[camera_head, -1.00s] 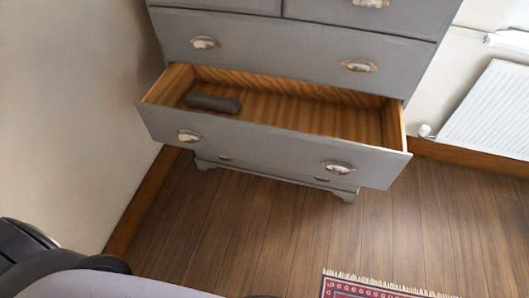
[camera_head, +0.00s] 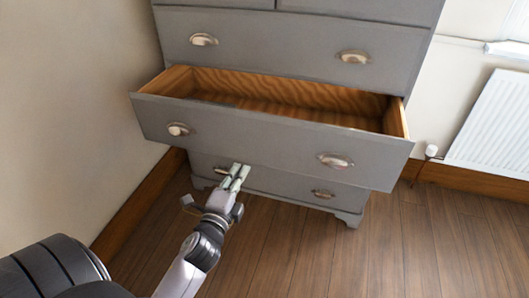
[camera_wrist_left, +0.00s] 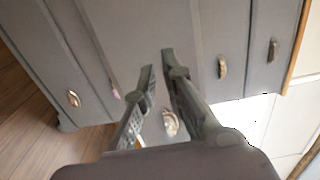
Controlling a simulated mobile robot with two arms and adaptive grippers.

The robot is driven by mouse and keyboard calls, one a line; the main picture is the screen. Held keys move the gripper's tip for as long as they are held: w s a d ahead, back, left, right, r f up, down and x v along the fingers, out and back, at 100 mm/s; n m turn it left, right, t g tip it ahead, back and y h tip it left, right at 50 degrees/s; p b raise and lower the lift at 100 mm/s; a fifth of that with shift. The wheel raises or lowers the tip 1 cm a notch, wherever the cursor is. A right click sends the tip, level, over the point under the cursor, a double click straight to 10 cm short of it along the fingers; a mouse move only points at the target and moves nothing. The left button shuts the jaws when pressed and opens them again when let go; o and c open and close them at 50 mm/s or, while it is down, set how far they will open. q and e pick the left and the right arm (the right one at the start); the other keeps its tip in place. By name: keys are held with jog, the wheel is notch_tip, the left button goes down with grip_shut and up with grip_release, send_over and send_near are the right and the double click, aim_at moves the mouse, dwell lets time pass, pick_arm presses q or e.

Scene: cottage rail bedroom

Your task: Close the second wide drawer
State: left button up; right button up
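The grey chest's open wide drawer (camera_head: 255,139) is pulled well out, with its wooden inside (camera_head: 300,95) showing. Its front carries two silver cup handles, a left one (camera_head: 178,129) and a right one (camera_head: 335,160). My left gripper (camera_head: 237,174) is just below the lower edge of this front, left of its middle, in front of the lower drawer. In the left wrist view its two fingers (camera_wrist_left: 158,70) stand apart with nothing between them, pointing at the grey fronts. I cannot tell whether they touch the chest. My right gripper is not in view.
A closed wide drawer (camera_head: 280,45) sits above the open one, and a closed lower drawer (camera_head: 285,183) sits below. A wall is close on the left. A white radiator (camera_head: 495,125) is at the right. The wooden floor (camera_head: 400,240) in front is clear.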

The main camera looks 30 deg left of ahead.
aim_at(259, 136)
pick_arm(q)
jog(key=b+x, duration=0.1)
jog(key=x, duration=1.2)
grip_shut()
jog(key=shift+w, duration=0.45)
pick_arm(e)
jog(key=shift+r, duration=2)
pick_arm(q)
jog(key=shift+r, duration=0.1)
